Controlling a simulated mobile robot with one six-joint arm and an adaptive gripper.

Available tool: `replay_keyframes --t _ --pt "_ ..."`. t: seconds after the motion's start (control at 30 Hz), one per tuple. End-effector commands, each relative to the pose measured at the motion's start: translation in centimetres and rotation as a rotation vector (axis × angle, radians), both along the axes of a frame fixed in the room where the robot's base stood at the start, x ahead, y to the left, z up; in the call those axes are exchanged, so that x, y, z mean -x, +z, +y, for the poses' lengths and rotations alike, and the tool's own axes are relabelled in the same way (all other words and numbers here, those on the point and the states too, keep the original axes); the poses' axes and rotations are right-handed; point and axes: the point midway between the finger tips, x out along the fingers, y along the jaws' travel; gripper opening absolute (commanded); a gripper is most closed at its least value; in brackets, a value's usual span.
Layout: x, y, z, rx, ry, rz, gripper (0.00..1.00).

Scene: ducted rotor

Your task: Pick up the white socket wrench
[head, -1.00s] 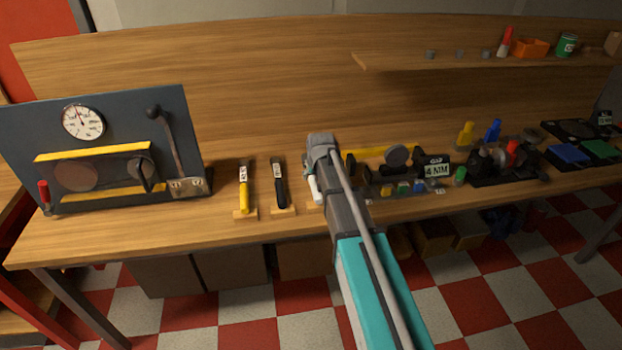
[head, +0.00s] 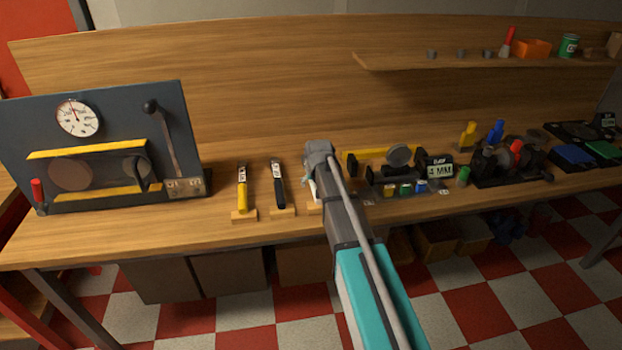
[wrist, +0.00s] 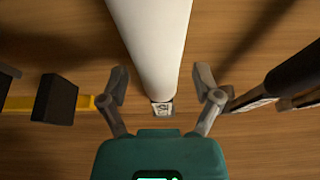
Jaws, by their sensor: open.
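The white socket wrench (wrist: 152,45) shows in the wrist view as a thick white handle running from the top edge to between my fingers. My gripper (wrist: 160,86) is open, with one finger on each side of the handle and gaps on both sides. I cannot tell how far the handle is below or between the fingertips. In the head view my gripper (head: 318,152) is over the bench and hides most of the white wrench; a small white part (head: 313,188) shows beside it.
A black-handled wrench (head: 278,185) and a yellow-handled wrench (head: 242,188) stand to the left on wooden blocks. A yellow and black fixture (head: 375,154) is close on the right. A gauge panel (head: 95,150) stands far left. Bare bench (head: 150,232) lies in front.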

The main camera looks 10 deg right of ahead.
Motion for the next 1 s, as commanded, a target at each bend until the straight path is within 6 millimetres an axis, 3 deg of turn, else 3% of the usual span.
replay_keyframes --t 0.27,0.7,1.0 --pt "0.01 0.01 -0.02 0.0 0.0 0.0 0.8" --pt "0.0 0.0 -0.02 0.0 0.0 0.0 0.0" --pt "-0.01 0.02 -0.02 0.0 0.0 -0.001 0.0"
